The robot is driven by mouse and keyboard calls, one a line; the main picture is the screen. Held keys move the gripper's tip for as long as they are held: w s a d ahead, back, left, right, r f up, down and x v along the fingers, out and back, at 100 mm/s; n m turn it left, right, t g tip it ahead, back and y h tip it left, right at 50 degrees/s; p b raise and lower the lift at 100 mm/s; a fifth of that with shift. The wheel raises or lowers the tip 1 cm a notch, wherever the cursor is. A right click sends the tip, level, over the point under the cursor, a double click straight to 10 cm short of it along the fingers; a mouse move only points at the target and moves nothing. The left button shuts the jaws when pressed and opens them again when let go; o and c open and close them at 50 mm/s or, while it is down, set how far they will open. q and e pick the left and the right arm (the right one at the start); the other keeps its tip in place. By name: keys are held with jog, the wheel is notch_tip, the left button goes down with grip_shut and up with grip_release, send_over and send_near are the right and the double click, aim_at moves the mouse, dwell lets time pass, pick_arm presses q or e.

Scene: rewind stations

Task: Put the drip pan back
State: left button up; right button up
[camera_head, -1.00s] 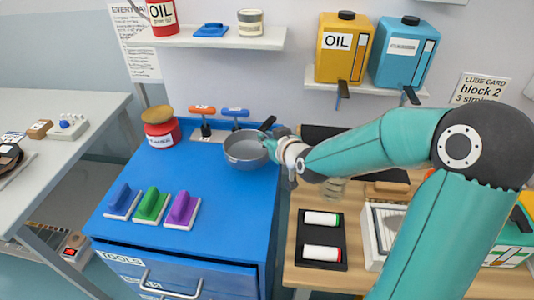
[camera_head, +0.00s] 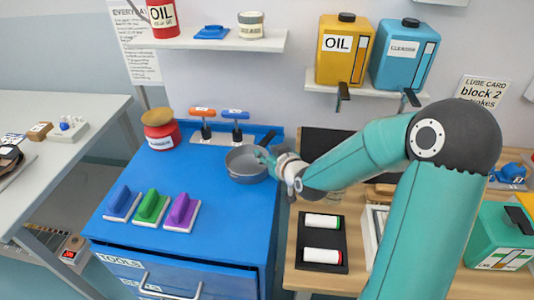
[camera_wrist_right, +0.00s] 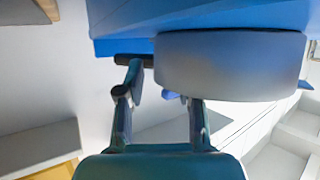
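The drip pan (camera_head: 246,165) is a round grey pan with a dark handle (camera_head: 267,138). It appears to rest level on the blue cabinet top, near the back right corner. My right gripper (camera_head: 267,158) is at the pan's right side, close to the handle. In the right wrist view the pan's wall (camera_wrist_right: 230,68) is large and close. The two fingers of the gripper (camera_wrist_right: 158,95) stand apart there at the pan's edge by the handle. The pan hides part of one finger, so I cannot tell whether they grip it. My left gripper is out of view.
The blue cabinet (camera_head: 225,215) also carries a red tin (camera_head: 161,135), an orange-handled tool (camera_head: 203,113) and a blue-handled one (camera_head: 235,115) behind the pan, and several coloured blocks in front. Its front right area is clear. A wooden bench (camera_head: 298,225) stands on the right.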

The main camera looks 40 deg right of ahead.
jog(key=shift+r, duration=0.1)
jog(key=shift+s, duration=0.1)
jog(key=shift+s+a+r, duration=0.1)
jog(key=shift+s+r, duration=0.05)
jog(key=shift+s, duration=0.15)
jog(key=v, duration=0.4)
jog(key=shift+s+r+b, duration=0.1)
jog(key=shift+s+b, duration=0.05)
jog(key=shift+b, duration=0.15)
jog(key=b+v, duration=0.4)
jog(key=v, duration=0.2)
jog(key=shift+s+a, duration=0.15)
jog(key=shift+s, duration=0.15)
jog(key=shift+r, duration=0.15)
